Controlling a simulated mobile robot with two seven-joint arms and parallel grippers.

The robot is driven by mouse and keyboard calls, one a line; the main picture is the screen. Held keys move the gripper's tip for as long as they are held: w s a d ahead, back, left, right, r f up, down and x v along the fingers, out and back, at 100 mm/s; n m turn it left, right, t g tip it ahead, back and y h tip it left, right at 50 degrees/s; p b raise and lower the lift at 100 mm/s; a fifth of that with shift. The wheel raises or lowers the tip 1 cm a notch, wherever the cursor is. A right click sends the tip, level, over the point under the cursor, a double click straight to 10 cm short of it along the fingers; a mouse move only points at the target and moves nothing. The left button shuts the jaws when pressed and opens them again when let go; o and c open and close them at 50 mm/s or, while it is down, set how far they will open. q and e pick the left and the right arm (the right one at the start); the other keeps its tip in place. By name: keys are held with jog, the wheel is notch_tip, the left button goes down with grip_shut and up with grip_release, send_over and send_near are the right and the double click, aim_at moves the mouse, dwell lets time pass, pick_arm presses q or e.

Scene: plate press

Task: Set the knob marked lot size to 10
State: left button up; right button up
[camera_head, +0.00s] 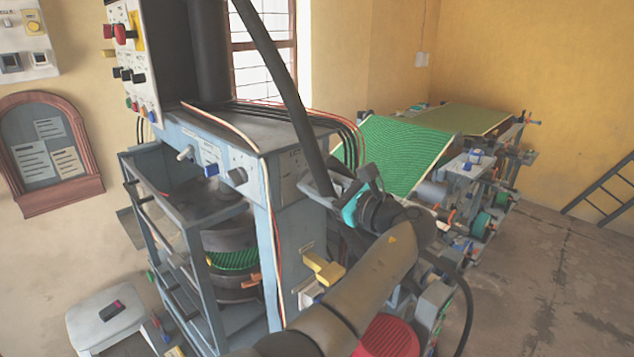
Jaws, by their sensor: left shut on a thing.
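My left gripper (322,184) is at the right side face of the blue-grey press housing (285,205), just right of a small printed label (291,158). My arm runs up from the bottom middle and covers part of this face. I cannot make out a lot size marking or a 10. The front face has a pale knob (186,153), a blue knob (211,170) and a grey knob (237,176) with unreadable print. My right gripper is not in view.
A green conveyor belt (400,150) lies behind. A control panel (130,60) stands upper left, a white stool (105,318) lower left.

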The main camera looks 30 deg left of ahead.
pick_arm(q)
grip_shut()
jog(key=shift+n, duration=0.4)
jog(key=n+b, duration=0.2)
jog(key=n, duration=0.1)
jog(key=shift+n+b, duration=1.6)
jog(key=shift+n, duration=0.9)
jog(key=o, duration=1.1)
grip_release()
